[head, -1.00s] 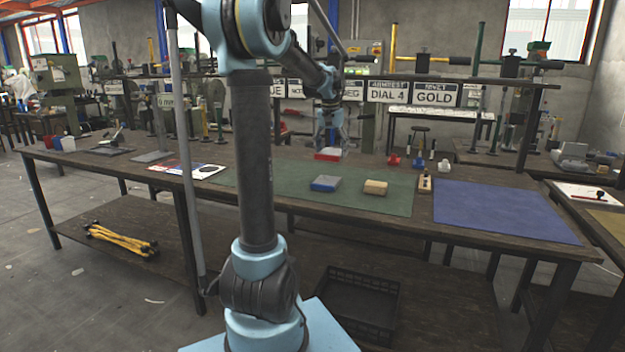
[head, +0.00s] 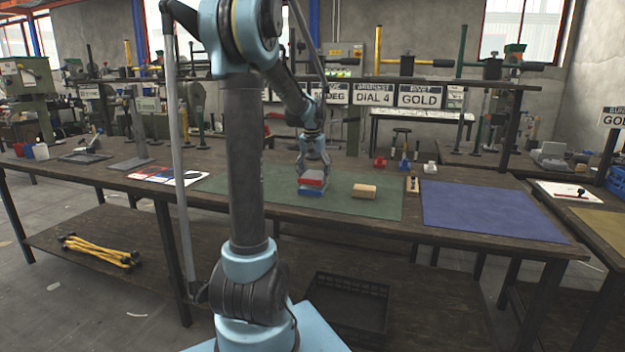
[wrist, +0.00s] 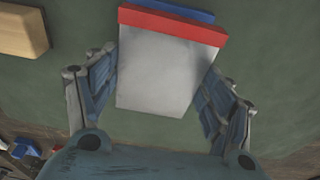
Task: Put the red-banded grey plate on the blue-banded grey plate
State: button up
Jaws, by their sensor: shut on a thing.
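The red-banded grey plate (head: 312,176) is between the fingers of my gripper (head: 312,165), which is shut on it. In the wrist view, its grey top (wrist: 165,70) and red band (wrist: 172,24) show between the two fingers. The blue-banded grey plate (head: 311,191) is directly below it on the green mat; mainly its blue band shows. The rest is hidden under the held plate. I cannot tell whether the two plates touch.
A tan wooden block (head: 364,191) lies on the green mat (head: 260,184) right of the plates. A small wooden holder (head: 412,186) and a blue mat (head: 490,210) are further right. Red, blue and white small pieces stand behind. A printed sheet (head: 165,175) lies left.

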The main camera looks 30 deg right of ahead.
jog(key=shift+f, duration=0.85)
jog(key=o, duration=1.6)
